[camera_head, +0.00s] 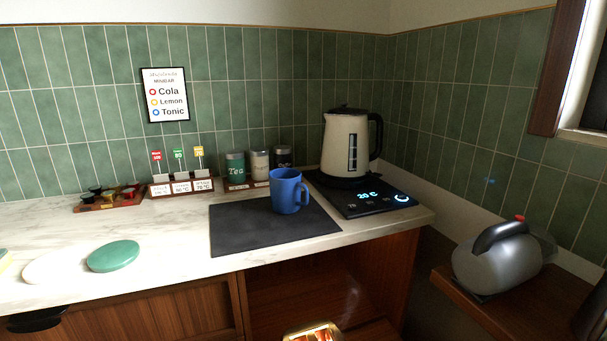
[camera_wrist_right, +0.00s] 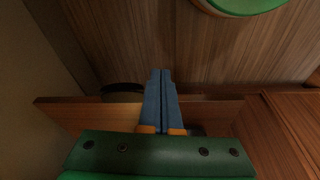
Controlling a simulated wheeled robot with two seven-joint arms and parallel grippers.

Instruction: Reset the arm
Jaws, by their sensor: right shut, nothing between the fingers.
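My right gripper (camera_wrist_right: 160,75) shows in the right wrist view. Its two blue fingers are pressed together with nothing between them. They point at a brown wooden surface, and a wooden board edge (camera_wrist_right: 75,112) runs across behind them. No arm of mine can be made out in the head view, and my left gripper is in neither view.
A blue mug (camera_head: 287,190) stands on a dark mat (camera_head: 240,232). A cream kettle (camera_head: 346,143) sits on its black base (camera_head: 360,205). A green disc (camera_head: 113,256) lies near the counter's front edge.

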